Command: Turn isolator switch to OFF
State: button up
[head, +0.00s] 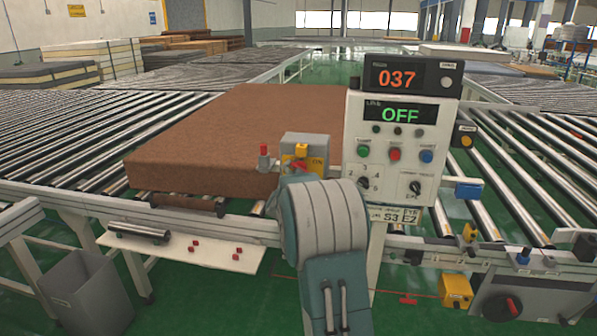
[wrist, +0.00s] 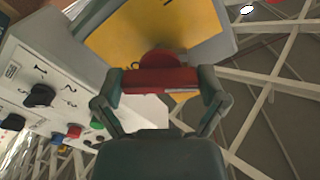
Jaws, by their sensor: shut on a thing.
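The isolator switch (head: 318,165) is a grey box with a yellow plate lettered ON, left of the control panel in the head view. The wrist view shows its yellow plate (wrist: 205,30) close up, with the red handle (wrist: 158,80) across my fingers. My gripper (wrist: 160,92) is shut on the red handle, one finger at each end. In the head view my own arm hides the gripper and most of the switch's lower part.
The control panel (head: 437,165) stands right of the switch. Its displays read 037 and OFF. A brown mattress (head: 220,140) lies on the roller conveyor behind. A grey bin (head: 90,295) stands at the lower left. Yellow and red-knobbed boxes (head: 457,291) sit at the lower right.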

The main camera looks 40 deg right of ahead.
jog(key=n, duration=0.6)
jog(key=shift+f, duration=0.15)
jog(key=shift+n, duration=0.3)
jog(key=o, duration=0.8)
jog(key=shift+w, duration=0.1)
jog(key=v, duration=1.2)
